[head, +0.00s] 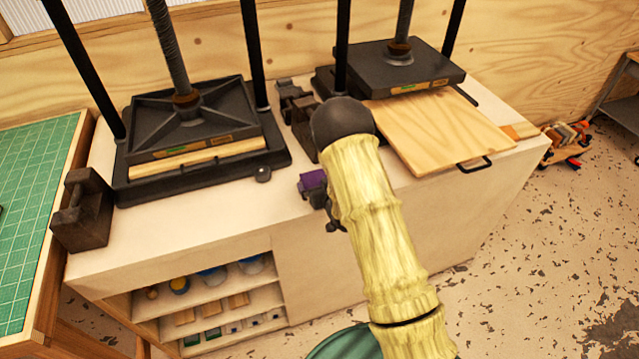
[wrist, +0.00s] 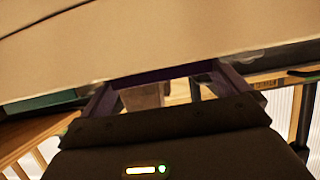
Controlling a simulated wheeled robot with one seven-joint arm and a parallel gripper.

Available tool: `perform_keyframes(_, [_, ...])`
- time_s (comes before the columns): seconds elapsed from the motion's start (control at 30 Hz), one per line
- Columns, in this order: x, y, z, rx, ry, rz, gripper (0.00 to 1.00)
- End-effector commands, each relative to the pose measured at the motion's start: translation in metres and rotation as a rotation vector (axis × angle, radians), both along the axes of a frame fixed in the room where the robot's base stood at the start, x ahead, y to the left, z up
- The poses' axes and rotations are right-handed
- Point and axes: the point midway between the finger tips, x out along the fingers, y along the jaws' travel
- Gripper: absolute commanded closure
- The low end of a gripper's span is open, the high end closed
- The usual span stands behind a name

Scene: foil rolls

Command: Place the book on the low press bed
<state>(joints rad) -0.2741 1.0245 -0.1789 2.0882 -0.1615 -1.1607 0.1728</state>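No book can be made out for certain. My gripper (head: 318,190) is at the bench's front edge, left of my yellow-sleeved arm and partly hidden by it. A small purple block shape (head: 312,181) shows at it; I cannot tell whether this is a held thing or part of the fingers. In the wrist view two dark purple-edged fingers (wrist: 165,85) stand apart, with a dark purple bar between their tips. The left press has a dark bed (head: 272,160) with a pale wooden layer (head: 205,160) under its platen. The right press (head: 398,66) has a wooden board (head: 440,128) extending forward.
The pale bench (head: 215,215) has open shelves in front. An iron weight (head: 82,210) stands at its left corner, and dark metal pieces (head: 302,120) lie between the presses. A green cutting mat (head: 35,190) is at left. Bench top is clear in front of the left press.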

Motion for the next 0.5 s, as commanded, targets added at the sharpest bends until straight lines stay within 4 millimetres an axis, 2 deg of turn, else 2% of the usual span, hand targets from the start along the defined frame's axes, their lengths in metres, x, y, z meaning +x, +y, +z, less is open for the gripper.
perform_keyframes(0.17, [0.000,0.003,0.004,0.000,0.000,0.004,0.00])
perform_keyframes(0.27, [-0.007,0.001,0.005,0.001,0.000,0.004,0.00])
perform_keyframes(0.5, [-0.039,-0.008,0.018,0.001,0.000,0.004,0.00])
